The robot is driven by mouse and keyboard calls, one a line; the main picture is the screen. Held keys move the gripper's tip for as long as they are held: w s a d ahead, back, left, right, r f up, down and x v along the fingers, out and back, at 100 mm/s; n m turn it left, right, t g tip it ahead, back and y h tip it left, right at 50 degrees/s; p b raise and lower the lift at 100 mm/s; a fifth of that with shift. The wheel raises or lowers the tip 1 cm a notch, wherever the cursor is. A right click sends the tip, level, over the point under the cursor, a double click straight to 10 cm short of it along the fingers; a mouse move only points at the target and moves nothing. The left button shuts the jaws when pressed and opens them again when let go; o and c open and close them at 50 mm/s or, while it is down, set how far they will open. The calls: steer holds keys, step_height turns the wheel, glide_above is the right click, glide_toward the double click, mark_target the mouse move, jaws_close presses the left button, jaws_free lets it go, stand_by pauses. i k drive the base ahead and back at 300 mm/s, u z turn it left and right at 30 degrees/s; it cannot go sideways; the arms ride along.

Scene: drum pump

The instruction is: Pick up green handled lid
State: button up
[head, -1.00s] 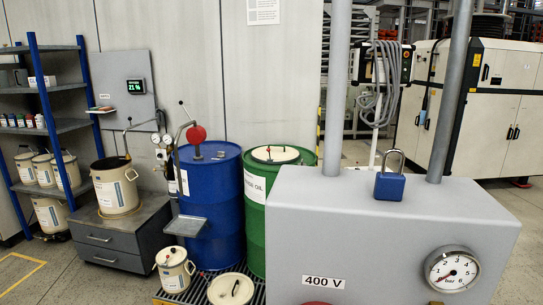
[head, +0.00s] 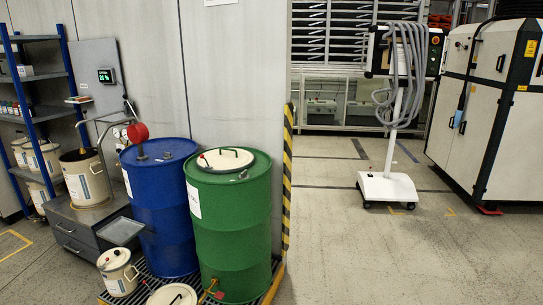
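A cream round lid (head: 238,164) with a dark green arched handle (head: 237,150) lies on top of the green drum (head: 233,220). A small red part shows at the lid's left edge. Another cream lid (head: 172,297) with a dark handle lies low in front of the drums, partly cut off by the lower picture edge. My gripper is not in view.
A blue drum (head: 160,215) with a red-topped pump stands left of the green drum. Small cream pails (head: 118,272) and a grey cabinet (head: 70,228) are further left. A striped post (head: 287,170) stands just right of the green drum. Floor to the right is open.

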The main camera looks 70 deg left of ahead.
mark_target(223, 161)
steer(key=i, duration=0.4)
steer(key=u, duration=2.6)
steer(key=i, duration=2.6)
steer(key=u, duration=1.25)
